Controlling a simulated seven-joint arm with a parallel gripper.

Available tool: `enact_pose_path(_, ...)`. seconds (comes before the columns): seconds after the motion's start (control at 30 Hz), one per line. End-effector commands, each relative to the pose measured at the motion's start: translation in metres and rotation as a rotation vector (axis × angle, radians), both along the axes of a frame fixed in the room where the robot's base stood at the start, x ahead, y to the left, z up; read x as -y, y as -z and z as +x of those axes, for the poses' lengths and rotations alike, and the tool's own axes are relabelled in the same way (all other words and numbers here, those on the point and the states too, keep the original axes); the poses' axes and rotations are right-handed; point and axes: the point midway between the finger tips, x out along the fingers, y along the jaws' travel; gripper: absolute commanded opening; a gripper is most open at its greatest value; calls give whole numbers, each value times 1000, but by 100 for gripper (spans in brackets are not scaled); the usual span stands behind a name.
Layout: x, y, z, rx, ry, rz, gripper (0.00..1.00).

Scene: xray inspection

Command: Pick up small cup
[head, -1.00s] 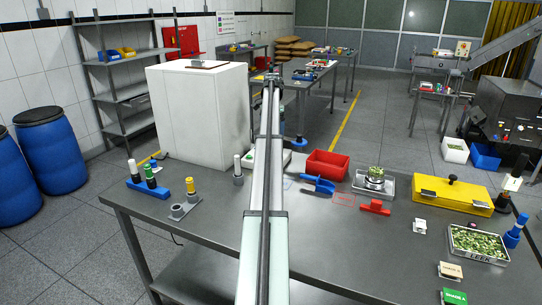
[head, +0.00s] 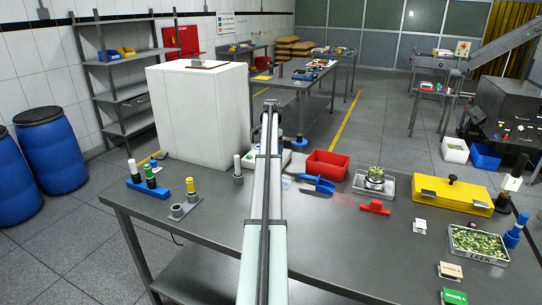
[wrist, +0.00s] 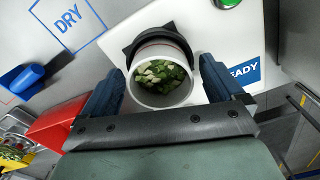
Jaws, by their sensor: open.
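The small cup (wrist: 148,98) is pale and round, with chopped green pieces inside, in the wrist view. It stands at a dark curved holder (wrist: 160,38) on a white device (wrist: 205,25). My gripper (wrist: 162,84) is open, with one blue finger on either side of the cup. I cannot tell whether either finger touches it. In the head view, my arm hides the cup and my fingers.
A red bin (head: 327,165) and a blue scoop (head: 318,184) lie right of my arm. A steel scale with a dish of green pieces (head: 375,175) stands farther right. A white cabinet (head: 198,110) stands behind the table (head: 215,240) on the left.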

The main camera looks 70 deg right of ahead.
Motion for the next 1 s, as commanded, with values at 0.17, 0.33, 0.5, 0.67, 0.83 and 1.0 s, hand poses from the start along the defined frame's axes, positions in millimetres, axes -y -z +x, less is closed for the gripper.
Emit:
enact_pose_path(0.17, 0, 0, 0, 0, 0, 0, 94)
enact_pose_path(0.33, 0, 0, 0, 0, 0, 0, 79)
enact_pose_path(0.5, 0, 0, 0, 0, 0, 0, 63)
enact_pose_path(0.67, 0, 0, 0, 0, 0, 0, 48)
enact_pose_path(0.83, 0, 0, 0, 0, 0, 0, 39)
enact_pose_path(1.0, 0, -2, 0, 0, 0, 0, 39)
